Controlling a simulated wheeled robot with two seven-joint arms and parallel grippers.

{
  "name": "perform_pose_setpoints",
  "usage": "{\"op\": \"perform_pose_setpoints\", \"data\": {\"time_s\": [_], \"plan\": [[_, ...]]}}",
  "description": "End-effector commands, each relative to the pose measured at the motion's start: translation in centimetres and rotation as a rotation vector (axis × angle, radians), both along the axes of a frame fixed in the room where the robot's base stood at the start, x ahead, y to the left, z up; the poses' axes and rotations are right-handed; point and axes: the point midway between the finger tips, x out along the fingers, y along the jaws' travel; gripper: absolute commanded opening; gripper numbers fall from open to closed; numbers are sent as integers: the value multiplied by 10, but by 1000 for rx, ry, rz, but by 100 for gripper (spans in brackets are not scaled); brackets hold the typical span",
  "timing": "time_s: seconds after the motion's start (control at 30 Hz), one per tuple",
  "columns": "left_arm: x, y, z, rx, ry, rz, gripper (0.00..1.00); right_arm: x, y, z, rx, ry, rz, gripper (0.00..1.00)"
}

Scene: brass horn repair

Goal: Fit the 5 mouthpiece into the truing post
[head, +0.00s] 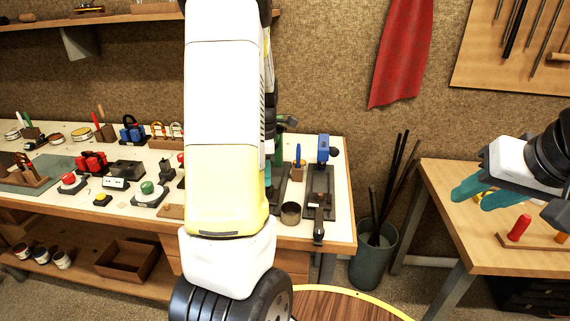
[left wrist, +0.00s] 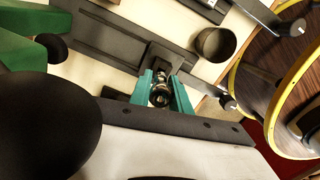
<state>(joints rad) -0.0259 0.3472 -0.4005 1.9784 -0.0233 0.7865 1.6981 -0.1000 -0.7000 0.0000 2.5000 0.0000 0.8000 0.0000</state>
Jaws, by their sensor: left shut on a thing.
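In the left wrist view my left gripper (left wrist: 162,98) has its two teal fingers closed around a small shiny metal piece, which looks like the mouthpiece (left wrist: 160,90). Just beyond the fingertips is a dark block (left wrist: 166,56) on a long dark base plate (left wrist: 110,36), possibly the truing post. I cannot tell whether the mouthpiece touches it or is inside it. In the head view my white left arm hides this gripper and the mouthpiece. My right gripper (head: 482,196) is above the right table, teal fingers apart, with nothing visibly held.
A metal cup (left wrist: 214,43) stands close to the gripper; the head view shows this cup (head: 291,213) near the bench's front edge. A blue-topped tool (head: 323,150) is right of it. A green tool (left wrist: 22,52) is close by at left. A red peg (head: 519,228) stands on the right table.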

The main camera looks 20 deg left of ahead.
Motion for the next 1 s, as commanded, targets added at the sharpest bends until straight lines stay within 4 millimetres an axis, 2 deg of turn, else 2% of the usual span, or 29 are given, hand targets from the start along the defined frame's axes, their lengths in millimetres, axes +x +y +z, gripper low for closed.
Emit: {"op": "perform_pose_setpoints", "data": {"time_s": [0.77, 0.8, 0.9, 1.0], "plan": [[0, 0, -20, -1, 2, 1, 0, 0, 0, 0, 0, 0, 0, 36], [0, 0, -20, 0, 1, 1, 27, 0, 0, 0, 0, 0, 0, 36], [0, 0, -20, 0, 1, 1, 47, 0, 0, 0, 0, 0, 0, 36], [0, 0, -20, 0, 0, 0, 49, 0, 0, 0, 0, 0, 0, 36]]}}
